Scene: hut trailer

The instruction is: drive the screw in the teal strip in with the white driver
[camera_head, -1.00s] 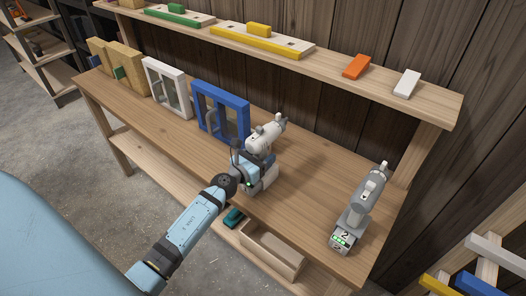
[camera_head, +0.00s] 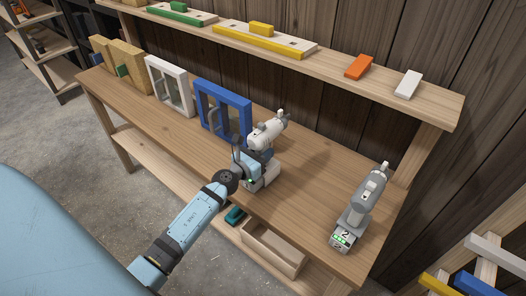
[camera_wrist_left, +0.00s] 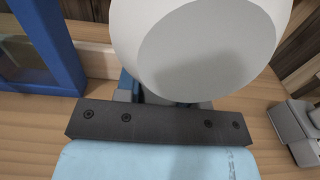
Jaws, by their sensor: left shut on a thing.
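The white driver (camera_head: 266,134) stands upright on the bench, its nose pointing to the upper right. My left gripper (camera_head: 252,161) is shut on its handle, above the grey battery base. In the left wrist view the driver's rounded white end (camera_wrist_left: 200,45) fills the upper middle and hides the fingertips. I cannot make out a teal strip or its screw in either view. A small teal object (camera_head: 235,215) lies low by the bench's front edge, too small to identify. My right gripper is not in view.
A grey driver (camera_head: 367,200) marked 2 stands on the bench to the right. Blue (camera_head: 241,103) and white (camera_head: 155,83) frames stand at the back left. An open wooden box (camera_head: 273,250) sits below the front edge. The bench between the two drivers is clear.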

